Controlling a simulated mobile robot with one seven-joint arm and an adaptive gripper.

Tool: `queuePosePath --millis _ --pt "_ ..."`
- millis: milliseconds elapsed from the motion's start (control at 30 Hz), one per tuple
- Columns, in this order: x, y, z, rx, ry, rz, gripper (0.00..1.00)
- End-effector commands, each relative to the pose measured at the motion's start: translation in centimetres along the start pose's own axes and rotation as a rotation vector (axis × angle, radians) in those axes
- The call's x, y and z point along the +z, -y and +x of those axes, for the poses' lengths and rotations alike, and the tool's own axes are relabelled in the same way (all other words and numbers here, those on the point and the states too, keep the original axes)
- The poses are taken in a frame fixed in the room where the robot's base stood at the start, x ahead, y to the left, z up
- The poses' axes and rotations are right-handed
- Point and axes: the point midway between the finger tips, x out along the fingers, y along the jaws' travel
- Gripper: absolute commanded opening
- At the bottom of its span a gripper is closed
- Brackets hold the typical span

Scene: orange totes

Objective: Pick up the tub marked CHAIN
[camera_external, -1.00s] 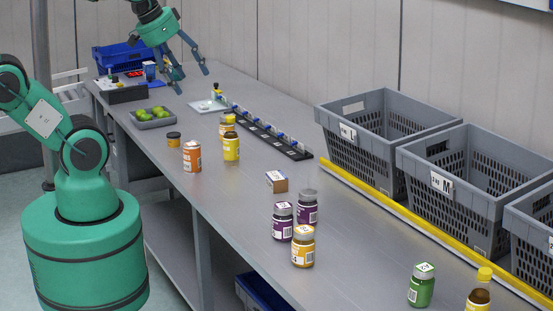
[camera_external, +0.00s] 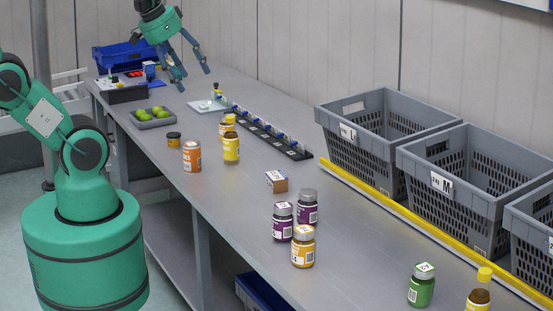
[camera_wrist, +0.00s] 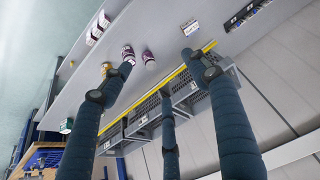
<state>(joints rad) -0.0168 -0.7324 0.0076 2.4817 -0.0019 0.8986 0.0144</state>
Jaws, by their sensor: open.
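I cannot read the word CHAIN on any label. A small, low tub (camera_external: 174,139) with a dark lid and yellow-orange side stands near the table's left edge in the external view; its marking is too small to read. My gripper (camera_external: 195,80) is open and empty, fingers spread, above the far part of the table, behind and right of this tub. In the wrist view my open gripper (camera_wrist: 158,75) shows its fingers spread over the table, with nothing between them.
An orange jar (camera_external: 192,156) and a yellow jar (camera_external: 231,148) stand close to the low tub. A grey tray of green fruit (camera_external: 138,122) lies behind it. Purple jars (camera_external: 283,222) stand nearer the camera. Grey crates (camera_external: 370,150) line the right side.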

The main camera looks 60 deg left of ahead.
Motion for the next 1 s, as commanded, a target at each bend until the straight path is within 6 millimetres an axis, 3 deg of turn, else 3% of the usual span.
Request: queuePosePath --millis 267,467,733,1000 --pt "-4.3 3.2 1.3 -0.032 0.045 -0.014 0.60" --pt "-8.5 7.5 3.4 -0.059 0.090 -0.027 0.60" --pt "-13.0 15.1 7.2 -0.083 0.150 -0.047 0.60" --pt "-15.3 24.3 11.9 -0.095 0.209 -0.072 0.60"
